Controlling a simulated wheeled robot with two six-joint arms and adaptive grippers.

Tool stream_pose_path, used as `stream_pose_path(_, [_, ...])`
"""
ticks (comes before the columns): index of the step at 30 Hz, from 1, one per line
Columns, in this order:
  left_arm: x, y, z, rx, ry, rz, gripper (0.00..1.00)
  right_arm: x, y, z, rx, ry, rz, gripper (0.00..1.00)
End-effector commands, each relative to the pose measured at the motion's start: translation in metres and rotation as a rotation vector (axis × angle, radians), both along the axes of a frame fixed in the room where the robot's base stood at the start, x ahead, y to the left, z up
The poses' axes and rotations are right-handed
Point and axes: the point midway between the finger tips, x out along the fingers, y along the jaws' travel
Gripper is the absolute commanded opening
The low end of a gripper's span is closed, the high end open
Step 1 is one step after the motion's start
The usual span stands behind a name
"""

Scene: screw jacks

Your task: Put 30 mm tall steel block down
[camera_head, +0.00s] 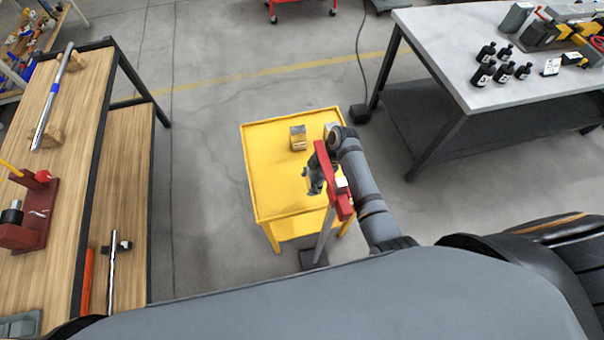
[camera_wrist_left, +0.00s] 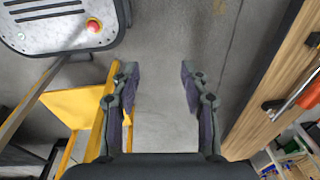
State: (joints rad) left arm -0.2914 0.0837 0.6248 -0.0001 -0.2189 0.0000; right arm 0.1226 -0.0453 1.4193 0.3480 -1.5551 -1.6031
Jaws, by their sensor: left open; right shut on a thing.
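A yellow table (camera_head: 275,190) stands in the middle of the head view. A small steel block (camera_head: 298,138) with a yellowish face rests near its far edge. A second small block (camera_head: 329,130) shows beside it to the right, partly hidden by my right arm. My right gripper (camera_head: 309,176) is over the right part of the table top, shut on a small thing. That thing is mostly hidden by the fingers, so I cannot make out its shape or its gap to the table. In the left wrist view my left gripper (camera_wrist_left: 157,78) is open and empty above the floor.
A red upright piece (camera_head: 342,200) stands out close to my right gripper. A wooden bench (camera_head: 75,110) with tools is at the left. A grey-topped table (camera_head: 440,40) with black bottles is at the right. The yellow table's left and front parts are bare.

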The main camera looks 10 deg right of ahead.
Motion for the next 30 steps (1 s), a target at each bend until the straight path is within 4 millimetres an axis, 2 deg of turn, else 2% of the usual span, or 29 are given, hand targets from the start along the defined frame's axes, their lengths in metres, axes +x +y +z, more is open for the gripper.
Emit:
stream_pose_path(9, [-0.018, -0.008, -0.011, -0.010, 0.026, 0.004, 0.45, 0.001, 0.000, -0.007, 0.000, -0.005, 0.003, 0.00])
stream_pose_path(24, [-0.007, -0.004, -0.066, -0.004, 0.010, 0.001, 0.45, 0.000, 0.000, -0.058, -0.001, -0.004, 0.003, 0.00])
stream_pose_path(30, [-0.008, -0.004, -0.078, -0.004, 0.010, 0.001, 0.45, 0.001, 0.000, -0.068, -0.001, -0.004, 0.003, 0.00])
